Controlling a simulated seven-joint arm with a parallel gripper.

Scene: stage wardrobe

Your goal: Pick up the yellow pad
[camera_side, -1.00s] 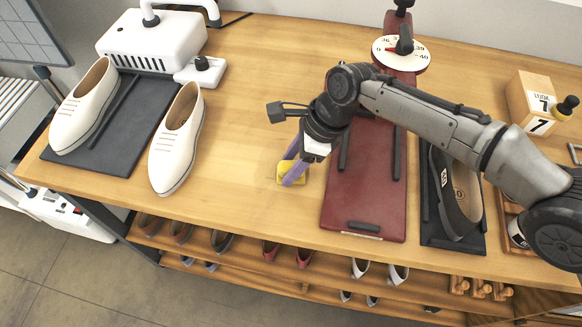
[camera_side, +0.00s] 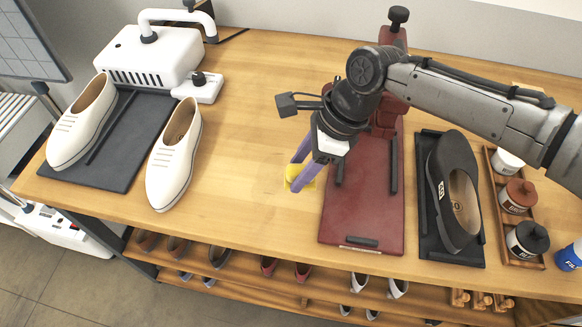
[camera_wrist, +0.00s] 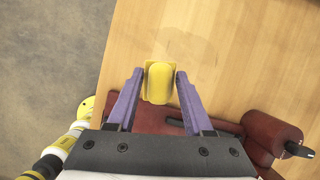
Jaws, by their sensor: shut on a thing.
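The yellow pad (camera_side: 301,172) is a small block between the two purple fingers of my gripper (camera_side: 296,177). In the wrist view the pad (camera_wrist: 158,84) has a rounded raised middle, and the fingertips (camera_wrist: 159,76) press on its left and right sides. My gripper is shut on it. The pad appears to be held a little above the wooden bench top, just left of the dark red board, though the gap is hard to judge. In the side view a finger covers part of the pad.
The dark red board (camera_side: 362,215) with its black bars stands close on the right, beside a black shoe (camera_side: 456,190) on a dark mat. White shoes (camera_side: 174,155) and a white machine (camera_side: 152,57) are at left. The jars' rack (camera_side: 493,185) is far right. Bare bench lies between.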

